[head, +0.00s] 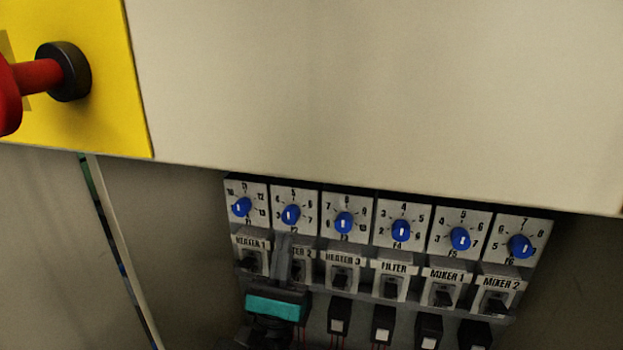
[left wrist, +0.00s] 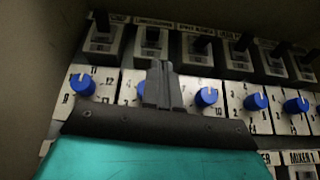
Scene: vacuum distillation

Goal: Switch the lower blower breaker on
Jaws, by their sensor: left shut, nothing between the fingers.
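My left gripper (head: 283,248) is shut and empty, in front of the panel near the HEATER 2 breaker (head: 302,262), which it partly covers. In the left wrist view its closed fingers (left wrist: 159,68) point up, just below an upper row of grey breakers with black levers (left wrist: 150,42). That upper row is hidden in the head view. My right gripper is not in view.
Blue dials (head: 346,222) run in a row above the HEATER, FILTER (head: 394,274) and MIXER breakers. A pale cover (head: 380,90) overhangs the panel in the head view. A red knob (head: 30,80) on a yellow plate (head: 110,90) sticks out at upper left.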

